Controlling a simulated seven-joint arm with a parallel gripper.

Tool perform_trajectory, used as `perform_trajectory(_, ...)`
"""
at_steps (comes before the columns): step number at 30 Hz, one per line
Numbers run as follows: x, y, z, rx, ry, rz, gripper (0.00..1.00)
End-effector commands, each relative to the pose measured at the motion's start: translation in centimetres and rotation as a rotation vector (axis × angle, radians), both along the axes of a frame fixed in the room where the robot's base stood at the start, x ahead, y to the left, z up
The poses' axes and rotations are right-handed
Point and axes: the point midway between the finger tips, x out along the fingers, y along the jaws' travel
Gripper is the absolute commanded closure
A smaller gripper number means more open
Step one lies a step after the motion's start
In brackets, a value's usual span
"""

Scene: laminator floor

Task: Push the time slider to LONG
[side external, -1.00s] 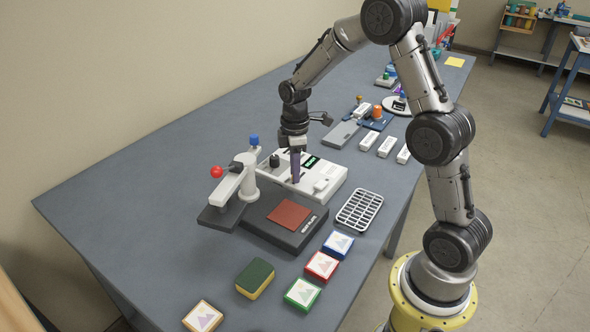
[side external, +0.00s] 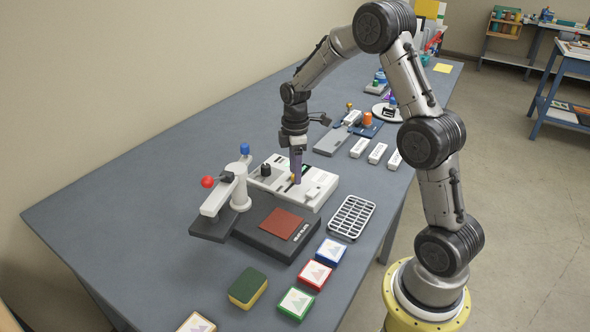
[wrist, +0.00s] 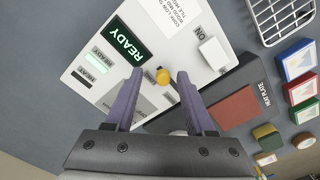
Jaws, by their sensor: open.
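The white control box (side external: 318,192) stands behind the dark press base. In the wrist view its face (wrist: 184,52) carries a green READY display (wrist: 128,43) and a white rocker switch (wrist: 214,53) by the word ON. A small yellow knob (wrist: 163,76) stands on a dark stem and looks like the time slider's handle. My gripper (side external: 296,183) points down over the box. In the wrist view my gripper (wrist: 159,77) is open, with one purple finger on each side of the knob and visible gaps. I cannot read a LONG mark; the slider's track is partly hidden.
The heat plate (side external: 281,223) and a lever with a red ball (side external: 207,182) stand in front and left. A wire rack (side external: 350,216) lies close on the right. Several picture tiles (side external: 332,251) and a sponge (side external: 248,287) lie nearer. The table's left side is bare.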

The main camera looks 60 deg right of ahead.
Motion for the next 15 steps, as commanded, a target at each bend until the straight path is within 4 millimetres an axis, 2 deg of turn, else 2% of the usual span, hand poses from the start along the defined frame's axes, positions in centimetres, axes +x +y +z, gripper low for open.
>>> perform_trajectory(5,0.0,0.1,0.2,0.001,0.001,0.0,0.45)
perform_trajectory(8,0.1,0.1,1.0,0.0,-0.001,0.0,0.45)
perform_trajectory(15,0.1,0.1,5.8,-0.001,-0.006,0.0,0.45)
